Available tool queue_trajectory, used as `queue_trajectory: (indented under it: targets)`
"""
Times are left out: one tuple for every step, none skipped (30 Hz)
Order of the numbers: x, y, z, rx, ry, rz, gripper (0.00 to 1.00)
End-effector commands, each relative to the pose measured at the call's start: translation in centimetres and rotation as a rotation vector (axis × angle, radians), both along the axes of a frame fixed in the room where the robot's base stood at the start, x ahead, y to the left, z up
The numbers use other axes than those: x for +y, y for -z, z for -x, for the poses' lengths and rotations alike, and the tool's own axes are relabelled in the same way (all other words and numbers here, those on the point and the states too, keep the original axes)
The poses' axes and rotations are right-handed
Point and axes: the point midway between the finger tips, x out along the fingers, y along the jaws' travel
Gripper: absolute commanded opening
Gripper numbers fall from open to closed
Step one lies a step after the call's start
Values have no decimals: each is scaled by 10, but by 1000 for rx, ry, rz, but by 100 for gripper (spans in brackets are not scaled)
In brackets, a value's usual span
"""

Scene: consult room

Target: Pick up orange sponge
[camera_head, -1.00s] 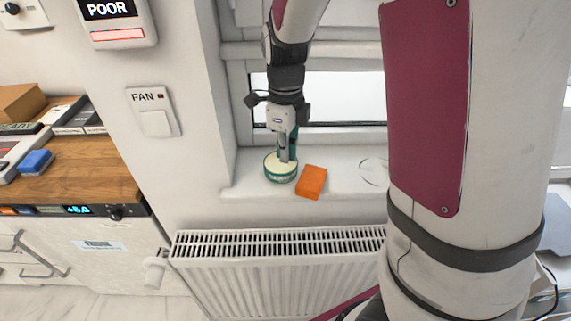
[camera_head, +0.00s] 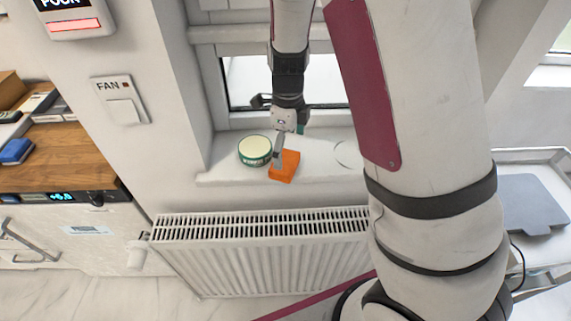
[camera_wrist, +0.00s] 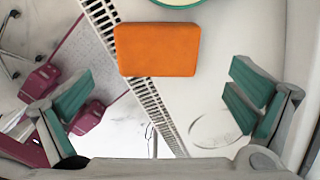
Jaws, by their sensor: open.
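The orange sponge (camera_head: 285,166) lies on the white windowsill (camera_head: 225,172), close to the sill's front edge and just right of a round green-and-cream tin. In the wrist view the sponge (camera_wrist: 157,49) is a flat orange block at the upper middle, beyond the fingertips. My gripper (camera_head: 279,152) points down over the sill at the sponge's left side in the head view. In the wrist view my gripper (camera_wrist: 160,90) is open, its green-padded fingers wide apart with nothing between them. Whether a finger touches the sponge cannot be told.
The round tin (camera_head: 255,150) stands close left of the sponge. A ribbed radiator (camera_head: 260,250) is below the sill. The window (camera_head: 245,80) is behind. A wooden counter (camera_head: 65,155) stands left, a grey cart (camera_head: 545,240) right. The sill's right part carries a faint ring outline.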

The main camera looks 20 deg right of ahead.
Motion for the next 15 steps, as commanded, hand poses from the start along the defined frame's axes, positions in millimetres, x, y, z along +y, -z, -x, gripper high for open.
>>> queue_trajectory:
  targets:
    - [0, 2, 0, 1, 0, -1, 100]
    - [0, 4, 0, 1, 0, 0, 100]
    - [1, 6, 0, 1, 0, 0, 100]
    - [1, 9, 1, 3, -1, 0, 100]
    - [2, 13, 0, 3, -1, 0, 100]
    - [3, 19, 1, 4, -1, 0, 100]
    - [3, 23, 0, 5, 0, 0, 100]
    - [4, 28, 0, 4, 0, 0, 100]
    - [5, 34, 0, 5, 0, 0, 100]
    - [5, 38, 0, 4, 0, 0, 100]
    - [5, 42, -1, 3, 0, 1, 100]
    - [5, 47, 0, 4, 0, 0, 100]
    - [5, 49, -1, 3, 1, 0, 100]
    - [5, 51, -1, 1, 1, 0, 100]
    - [5, 53, -1, 1, 1, 0, 100]
